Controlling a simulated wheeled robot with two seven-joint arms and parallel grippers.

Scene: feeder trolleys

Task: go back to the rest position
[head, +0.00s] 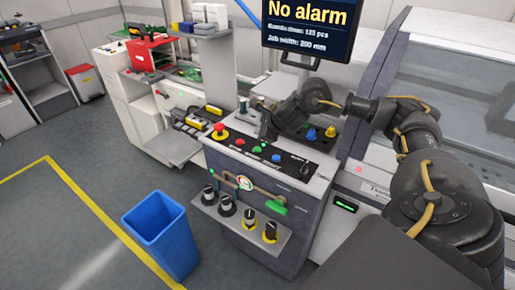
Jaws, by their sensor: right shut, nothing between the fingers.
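My right arm comes in from the right edge and reaches over the grey machine console (260,245). My right gripper (264,132) is at the far end of that arm, shut and empty, just above the back of the console's button panel (272,160). I cannot tell whether it touches the panel. The panel carries red, blue and green buttons and a black knob. My left gripper and left arm are not in view.
A screen reading "No alarm" (310,25) stands behind my right arm. A glass-covered machine (450,70) is at the right. A shelf with several knobs (240,222) juts from the console's front. A blue bin (162,235) stands on the floor, left of the console. Floor further left is clear.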

